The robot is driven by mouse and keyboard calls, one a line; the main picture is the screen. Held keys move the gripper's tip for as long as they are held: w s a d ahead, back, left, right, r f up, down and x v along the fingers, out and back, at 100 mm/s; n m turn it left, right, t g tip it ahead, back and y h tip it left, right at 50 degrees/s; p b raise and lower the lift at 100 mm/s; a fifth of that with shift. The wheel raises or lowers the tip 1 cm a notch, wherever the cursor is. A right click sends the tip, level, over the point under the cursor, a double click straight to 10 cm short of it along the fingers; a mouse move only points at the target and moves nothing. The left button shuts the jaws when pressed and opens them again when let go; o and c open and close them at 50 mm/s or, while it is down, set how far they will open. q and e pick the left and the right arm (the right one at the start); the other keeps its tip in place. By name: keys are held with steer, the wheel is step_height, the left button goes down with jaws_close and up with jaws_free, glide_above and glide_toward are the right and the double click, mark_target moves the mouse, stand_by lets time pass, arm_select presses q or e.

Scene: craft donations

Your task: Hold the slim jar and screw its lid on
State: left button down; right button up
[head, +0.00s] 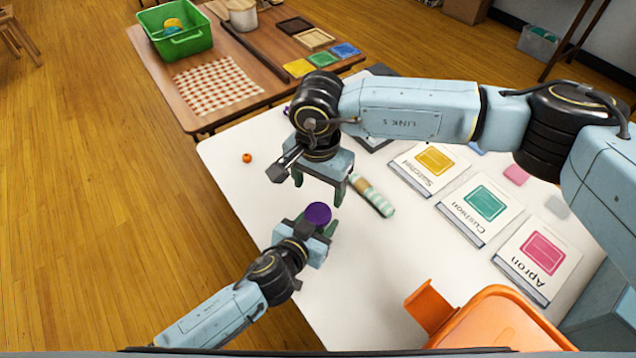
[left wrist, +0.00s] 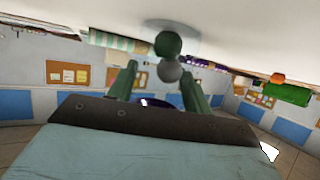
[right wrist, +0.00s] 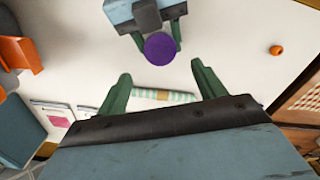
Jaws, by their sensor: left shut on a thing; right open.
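My left gripper (head: 318,236) is shut on the slim jar, seen from above as a round purple lid (head: 319,214) between the fingers. In the left wrist view a dark green ball (left wrist: 168,44) and a grey ball (left wrist: 170,71) show between the fingertips; the jar's clear walls are hard to make out. The purple lid also shows in the right wrist view (right wrist: 160,48), at the left gripper's fingers. Whether it is seated on the jar I cannot tell. My right gripper (head: 319,190) is open and empty, just beyond and above the lid, fingers pointing down.
A striped roll (head: 372,195) lies right of the grippers. Flat boxes labelled Satchel (head: 430,165), Cushion (head: 482,210) and Apron (head: 538,255) lie further right. An orange bin (head: 490,320) stands at the front. A small orange ball (head: 247,157) lies left. White table (head: 250,195) is clear between.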

mark_target(318, 212)
steer(key=shift+f, duration=4)
steer(key=c, duration=1)
steer(key=m, duration=0.6)
steer(key=shift+m, duration=0.3)
steer(key=o, duration=1.1)
steer(key=shift+r, duration=0.15)
